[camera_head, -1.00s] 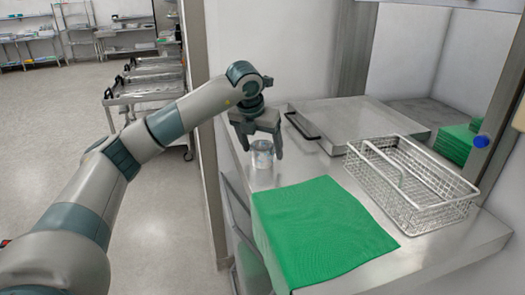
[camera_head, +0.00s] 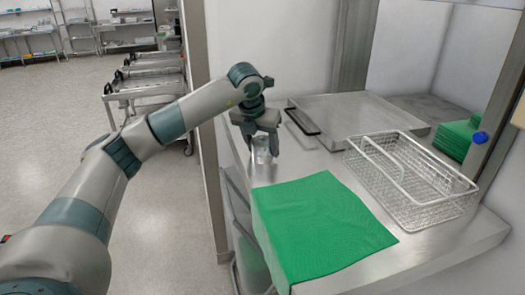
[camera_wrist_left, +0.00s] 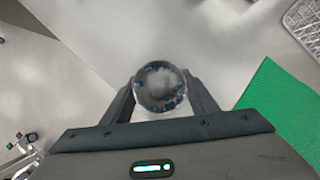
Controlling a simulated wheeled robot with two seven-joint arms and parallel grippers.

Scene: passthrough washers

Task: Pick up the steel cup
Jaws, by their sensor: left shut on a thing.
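The steel cup (camera_head: 262,151) is a small shiny metal cup near the left edge of the steel counter. My left gripper (camera_head: 262,147) points down over it, with its fingers shut on the cup's sides. In the left wrist view the cup (camera_wrist_left: 160,87) shows from above as a round shiny shape with bluish reflections, between the two fingers (camera_wrist_left: 160,95). The cup looks upright; I cannot tell whether its base still touches the counter. My right gripper is not in view.
A green cloth (camera_head: 320,228) lies on the counter in front of the cup. A wire basket (camera_head: 410,180) stands to the right. A steel tray with a dark handle (camera_head: 360,117) lies behind. Folded green cloths (camera_head: 456,137) are at the back right. The counter's left edge is close to the cup.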

